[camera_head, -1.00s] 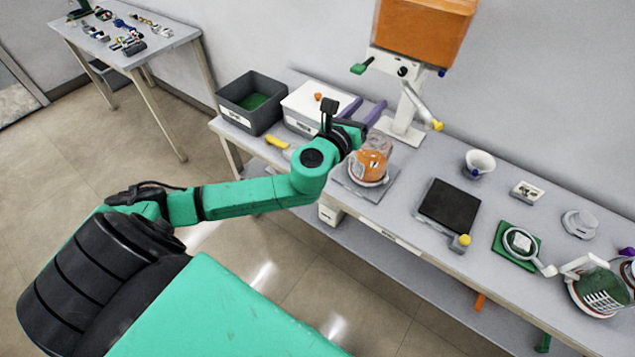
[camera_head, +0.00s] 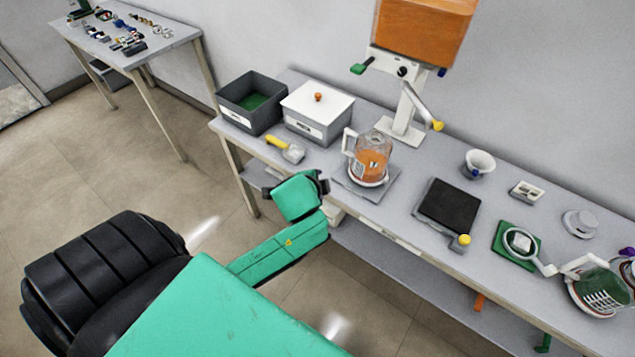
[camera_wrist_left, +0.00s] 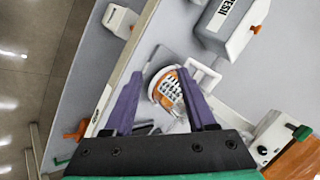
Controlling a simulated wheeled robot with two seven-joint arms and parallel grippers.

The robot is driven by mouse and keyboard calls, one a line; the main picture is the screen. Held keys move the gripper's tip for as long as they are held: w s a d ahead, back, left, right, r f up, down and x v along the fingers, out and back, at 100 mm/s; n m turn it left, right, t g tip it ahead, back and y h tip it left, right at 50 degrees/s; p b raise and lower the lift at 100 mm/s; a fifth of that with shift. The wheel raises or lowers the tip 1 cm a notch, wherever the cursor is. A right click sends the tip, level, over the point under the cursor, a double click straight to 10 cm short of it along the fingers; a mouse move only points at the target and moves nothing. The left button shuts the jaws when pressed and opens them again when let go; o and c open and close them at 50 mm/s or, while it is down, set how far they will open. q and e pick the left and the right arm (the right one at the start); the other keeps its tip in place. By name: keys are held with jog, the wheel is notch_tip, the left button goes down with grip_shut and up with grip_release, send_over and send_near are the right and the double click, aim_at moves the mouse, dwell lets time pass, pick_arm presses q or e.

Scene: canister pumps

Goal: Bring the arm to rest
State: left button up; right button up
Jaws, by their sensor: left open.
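My left arm (camera_head: 285,247) is folded low in front of the bench in the head view, and its fingers are hidden there. In the left wrist view my left gripper (camera_wrist_left: 159,78) has its two purple fingers wide apart, with nothing held between them. A clear jug with orange contents and a white handle (camera_head: 374,160) stands upright on a grey square plate (camera_head: 345,179) on the bench. The jug also shows beyond the fingers in the left wrist view (camera_wrist_left: 168,88), apart from them. My right gripper is in neither view.
The bench (camera_head: 400,222) also bears a dark open bin (camera_head: 250,115), a white-lidded box (camera_head: 318,110), a yellow-handled scoop (camera_head: 285,147), a black pad (camera_head: 448,203) and a green-filled jug (camera_head: 592,284). An orange dispenser (camera_head: 425,30) stands behind. Floor (camera_head: 130,190) is clear at left.

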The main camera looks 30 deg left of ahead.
pick_arm(q)
jog(key=shift+s+f+n, duration=0.3)
jog(key=shift+f, duration=0.05)
jog(key=s+a+f+n+g, duration=0.1)
jog(key=s+f, duration=0.2)
jog(key=f, duration=0.6)
jog(key=s+a+f+n+g+h, duration=0.1)
jog(key=s+f+g, duration=0.15)
jog(key=f, duration=0.55)
jog(key=s+f+n+g, duration=0.1)
jog(key=s+f, duration=0.2)
jog(key=f, duration=0.6)
jog(key=s+f+n+g, duration=0.1)
jog(key=s+f+n, duration=0.1)
jog(key=s+f, duration=0.5)
jog(key=s+f+n+g+h, duration=0.1)
jog(key=s+f, duration=0.6)
jog(key=s, duration=0.9)
jog(key=shift+s+d+f+n+g+b, duration=0.2)
jog(key=shift+f+n+g+b, duration=0.2)
jog(key=shift+n, duration=0.3)
